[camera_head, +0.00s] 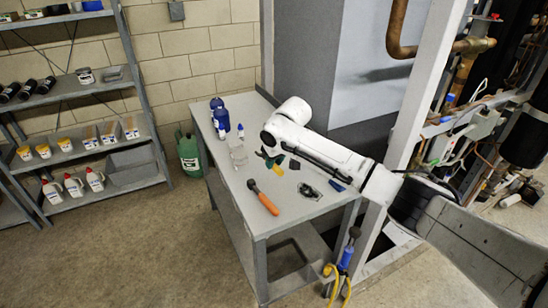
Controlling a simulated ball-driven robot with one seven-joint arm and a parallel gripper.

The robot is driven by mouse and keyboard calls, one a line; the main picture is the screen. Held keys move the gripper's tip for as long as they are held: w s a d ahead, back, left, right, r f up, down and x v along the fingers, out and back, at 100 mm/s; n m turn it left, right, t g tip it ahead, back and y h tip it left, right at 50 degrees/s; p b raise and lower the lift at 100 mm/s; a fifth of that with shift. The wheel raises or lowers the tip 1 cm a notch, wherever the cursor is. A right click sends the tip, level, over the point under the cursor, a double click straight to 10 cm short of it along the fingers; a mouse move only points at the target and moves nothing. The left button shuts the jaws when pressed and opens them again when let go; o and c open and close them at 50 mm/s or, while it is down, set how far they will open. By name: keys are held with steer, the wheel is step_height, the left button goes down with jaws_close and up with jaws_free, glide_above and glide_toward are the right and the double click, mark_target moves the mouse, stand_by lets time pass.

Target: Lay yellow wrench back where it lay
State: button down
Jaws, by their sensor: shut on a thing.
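My gripper (269,156) is over the back half of the grey metal workbench (285,222), its dark fingers pointing down and shut. A small yellow piece (279,169) shows just under the fingers. It looks like part of the yellow wrench, though it is too small and too covered to tell its full shape. I cannot tell whether it touches the bench top.
On the bench are an orange-handled tool (263,197), a black tool (310,191), a blue item (337,185), a clear container (238,155) and blue bottles (220,115) at the back. Pipes and a white frame (415,100) stand right. The bench's front left is clear.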

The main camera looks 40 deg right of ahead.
steer(key=shift+f+b, duration=2.5)
steer(key=shift+f, duration=0.35)
steer(key=shift+f+b, duration=0.45)
steer(key=shift+f, duration=0.75)
steer(key=shift+s+a+r+p, duration=0.1)
steer(key=shift+s+a+p, duration=0.1)
steer(key=shift+s+p, duration=1.05)
steer(key=shift+s+p, duration=0.15)
steer(key=shift+p, duration=0.35)
steer(key=shift+s+a+p, duration=0.25)
steer(key=shift+s+p, duration=1)
steer(key=shift+p, duration=0.1)
steer(key=shift+s+p, duration=0.3)
steer(key=shift+s, duration=0.05)
steer(key=shift+s+a, duration=0.1)
steer(key=c, duration=0.9)
jaws_free()
